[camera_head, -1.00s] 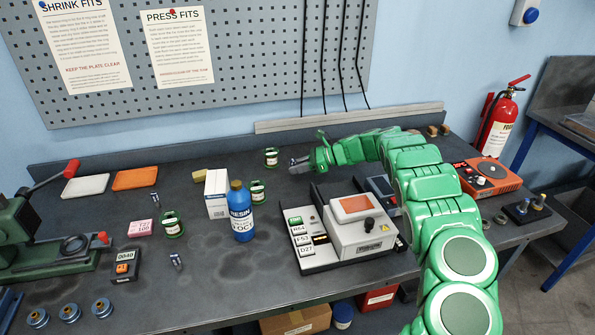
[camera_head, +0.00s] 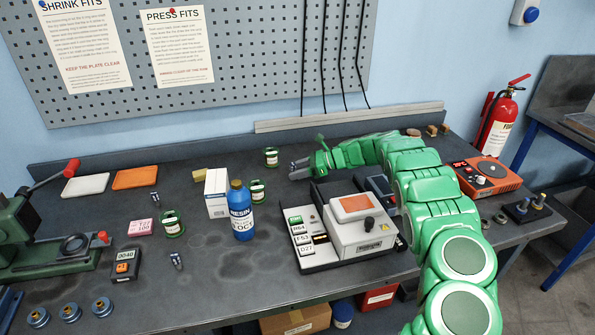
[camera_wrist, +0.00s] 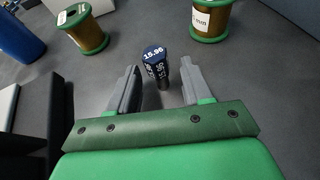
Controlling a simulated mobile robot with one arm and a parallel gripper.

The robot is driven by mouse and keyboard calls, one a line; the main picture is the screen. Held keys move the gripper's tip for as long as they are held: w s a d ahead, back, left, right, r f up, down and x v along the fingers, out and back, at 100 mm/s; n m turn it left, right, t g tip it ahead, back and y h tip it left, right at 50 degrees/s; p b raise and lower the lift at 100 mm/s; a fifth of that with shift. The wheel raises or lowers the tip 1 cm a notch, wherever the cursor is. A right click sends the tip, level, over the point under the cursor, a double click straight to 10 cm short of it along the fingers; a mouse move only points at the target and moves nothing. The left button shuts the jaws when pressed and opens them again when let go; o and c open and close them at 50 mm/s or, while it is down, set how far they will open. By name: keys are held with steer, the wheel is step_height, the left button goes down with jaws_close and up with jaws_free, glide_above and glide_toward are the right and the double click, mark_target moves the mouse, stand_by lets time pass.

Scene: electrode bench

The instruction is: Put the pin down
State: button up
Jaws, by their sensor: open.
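My gripper (camera_wrist: 154,92) is open, with one finger on each side of a small dark pin (camera_wrist: 156,66) in the wrist view. The pin has a dark blue top marked 15.96 and a label down its side. It appears to stand upright on the bench, with gaps between it and both fingers. In the head view my gripper (camera_head: 297,169) is low over the bench behind the grey instrument. I cannot pick out the pin clearly there.
Two green-ended spools stand beyond the fingers, left (camera_wrist: 86,32) and right (camera_wrist: 211,18). A blue resin bottle (camera_head: 241,212) and white box (camera_head: 216,195) stand left of my gripper. The grey instrument (camera_head: 352,228) is in front. Two other pins stand farther left (camera_head: 154,198) (camera_head: 176,261).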

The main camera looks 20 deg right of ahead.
steer(key=shift+r, duration=0.15)
steer(key=v, duration=1.2)
